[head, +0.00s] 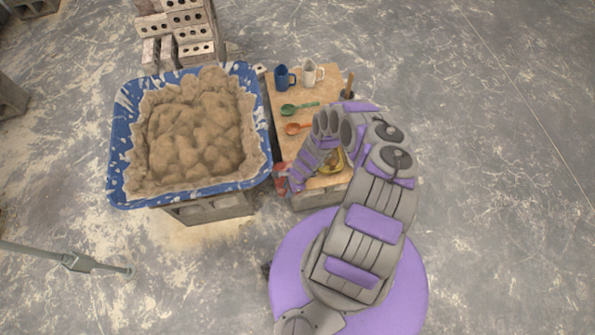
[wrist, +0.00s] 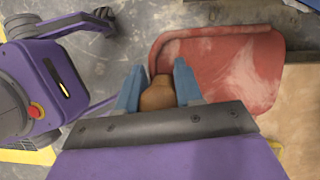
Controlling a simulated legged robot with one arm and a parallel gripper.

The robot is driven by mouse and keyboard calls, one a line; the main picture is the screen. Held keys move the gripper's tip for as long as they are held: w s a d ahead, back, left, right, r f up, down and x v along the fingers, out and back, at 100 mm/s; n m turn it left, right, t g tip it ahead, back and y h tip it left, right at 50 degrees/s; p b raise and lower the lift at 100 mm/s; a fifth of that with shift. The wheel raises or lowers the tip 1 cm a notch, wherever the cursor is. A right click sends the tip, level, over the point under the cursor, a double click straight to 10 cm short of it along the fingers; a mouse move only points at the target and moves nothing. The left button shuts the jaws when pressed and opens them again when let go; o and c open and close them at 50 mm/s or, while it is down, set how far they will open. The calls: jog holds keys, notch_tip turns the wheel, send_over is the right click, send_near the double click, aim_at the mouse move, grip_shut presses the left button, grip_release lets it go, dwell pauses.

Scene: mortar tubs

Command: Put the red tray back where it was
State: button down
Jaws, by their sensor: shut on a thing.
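The red tray (wrist: 225,62) is a shallow scoop with a raised rim and pale smears, just past my fingertips in the wrist view. A brown grip (wrist: 158,94), which looks like its handle, sits between my blue fingers. My gripper (wrist: 158,88) is shut on it. In the head view a small part of the red tray (head: 281,176) shows at the left front edge of the wooden board, beside my gripper (head: 291,182). My arm hides part of it there. I cannot tell whether the tray touches the board.
A blue tub (head: 120,150) of mortar stands close on the left. Bricks (head: 185,35) are stacked behind. Floor at right is clear.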

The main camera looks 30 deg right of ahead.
jog(key=w+d+b, duration=0.1)
jog(key=w+d, duration=0.1)
jog(key=w+d+f+b, duration=0.1)
jog(key=d, duration=0.2)
jog(key=w+d+b, duration=0.2)
jog(key=shift+w+d+f, duration=0.15)
jog(key=shift+w, duration=0.15)
jog(key=shift+w+d, duration=0.4)
jog(key=shift+w, duration=0.1)
jog(key=shift+w+d+f+b, duration=0.1)
jog(key=shift+f+b, duration=0.2)
jog(key=shift+b, duration=0.25)
notch_tip(320, 180, down, 3)
jog(key=shift+d+b, duration=0.1)
jog(key=shift+b, duration=0.55)
jog(key=shift+d+r, duration=0.1)
jog(key=c, duration=0.7)
grip_release()
jog(key=shift+c, duration=0.2)
jog(key=shift+r, duration=0.1)
